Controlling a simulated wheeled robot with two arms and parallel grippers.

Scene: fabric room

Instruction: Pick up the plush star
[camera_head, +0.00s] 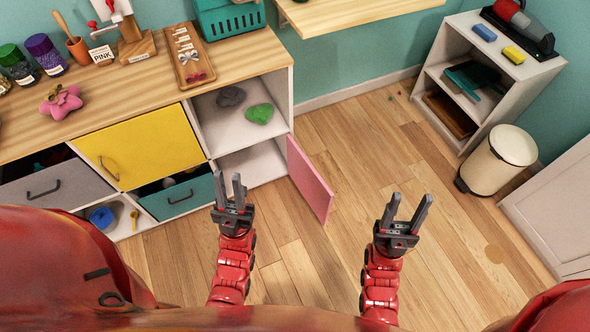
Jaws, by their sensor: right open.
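A pink plush star (62,103) sits on the wooden countertop at the left, near its front edge. It has a small brownish patch on top. My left gripper (228,181) is open and empty in front of the cabinet, to the right of the plush star and well apart from it. My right gripper (409,203) is open and empty over the wooden floor, farther right. Neither gripper touches anything.
Jars (45,54), a wooden tray (205,72) and a teal basket (229,20) stand on the countertop. Below, drawers stand partly open, and a pink door (309,179) swings out. A bin (498,161) and a shelf (474,56) are at the right. The middle floor is clear.

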